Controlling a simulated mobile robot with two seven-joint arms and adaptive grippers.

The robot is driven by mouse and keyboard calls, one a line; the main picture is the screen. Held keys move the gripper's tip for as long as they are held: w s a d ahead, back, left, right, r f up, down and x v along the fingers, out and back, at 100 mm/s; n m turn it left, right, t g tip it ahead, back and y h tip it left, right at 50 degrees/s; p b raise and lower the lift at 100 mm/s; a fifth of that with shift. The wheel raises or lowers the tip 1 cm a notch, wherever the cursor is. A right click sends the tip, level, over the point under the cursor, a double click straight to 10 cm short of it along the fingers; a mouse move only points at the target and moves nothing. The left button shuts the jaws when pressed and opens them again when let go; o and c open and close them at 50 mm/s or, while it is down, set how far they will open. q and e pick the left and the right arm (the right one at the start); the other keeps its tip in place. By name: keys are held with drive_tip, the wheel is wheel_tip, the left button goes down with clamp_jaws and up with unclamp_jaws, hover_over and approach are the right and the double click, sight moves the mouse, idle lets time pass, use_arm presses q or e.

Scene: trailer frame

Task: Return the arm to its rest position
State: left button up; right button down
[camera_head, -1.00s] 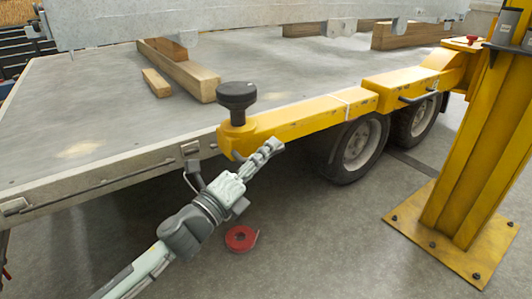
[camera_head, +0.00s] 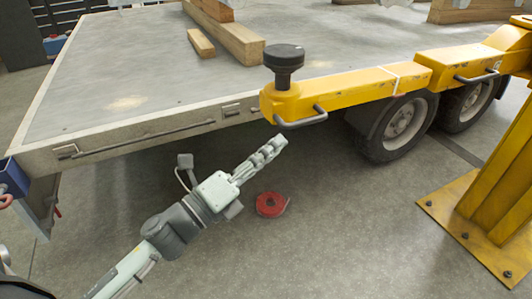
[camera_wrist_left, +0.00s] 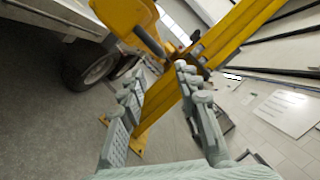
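My left arm comes in from the lower left of the head view. Its pale green gripper (camera_head: 272,149) points up and right, in front of the trailer's side and apart from the yellow lift arm. In the left wrist view, the two fingers of my left gripper (camera_wrist_left: 156,84) stand apart with a gap between them. Nothing is held in the gap; the yellow post shows behind it. My right gripper is in neither view.
A yellow post (camera_head: 505,185) stands at right. A red coil (camera_head: 271,204) lies on the floor. Floor in the lower middle is clear.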

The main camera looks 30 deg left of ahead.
use_arm(q)
drive_tip(key=shift+s+a+f, duration=0.1)
drive_tip(key=shift+s+a, duration=0.05)
drive_tip(key=shift+s, duration=0.3)
